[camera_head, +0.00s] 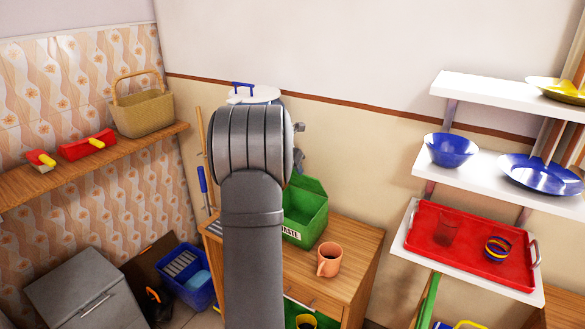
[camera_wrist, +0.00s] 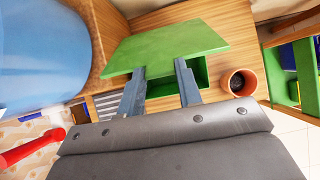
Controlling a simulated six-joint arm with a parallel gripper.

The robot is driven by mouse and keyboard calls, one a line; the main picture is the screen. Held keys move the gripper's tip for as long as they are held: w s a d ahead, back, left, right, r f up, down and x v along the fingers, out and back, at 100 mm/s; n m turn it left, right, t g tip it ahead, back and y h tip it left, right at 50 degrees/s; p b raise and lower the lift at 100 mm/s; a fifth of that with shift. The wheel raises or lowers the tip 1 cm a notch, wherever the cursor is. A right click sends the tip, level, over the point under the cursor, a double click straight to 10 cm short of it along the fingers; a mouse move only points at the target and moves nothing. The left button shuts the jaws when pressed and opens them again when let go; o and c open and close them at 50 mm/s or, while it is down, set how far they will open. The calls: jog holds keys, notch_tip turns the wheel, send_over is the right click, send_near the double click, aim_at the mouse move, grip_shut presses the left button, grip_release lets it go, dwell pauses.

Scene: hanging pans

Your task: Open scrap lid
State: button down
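The green box (camera_head: 309,228) marked "WASTE" stands on the wooden cabinet, partly behind my arm. Its green lid (camera_head: 311,188) appears raised at the back, with the dark inside showing. In the wrist view, the green lid (camera_wrist: 165,43) is a broad panel ahead of my gripper, and part of the box's inside (camera_wrist: 162,88) shows below it.
An orange mug (camera_head: 328,261) stands right of the box and also shows in the wrist view (camera_wrist: 239,82). A large blue object (camera_wrist: 50,50) fills the wrist view's upper left. A red tray (camera_head: 470,245) sits on the right shelf.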

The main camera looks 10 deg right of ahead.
jog(key=c, duration=1)
grip_release()
jog(key=v, duration=1.7)
jog(key=shift+r, duration=0.2)
jog(key=shift+f, duration=0.1)
jog(key=x, duration=1.7)
jog(key=shift+f, duration=0.1)
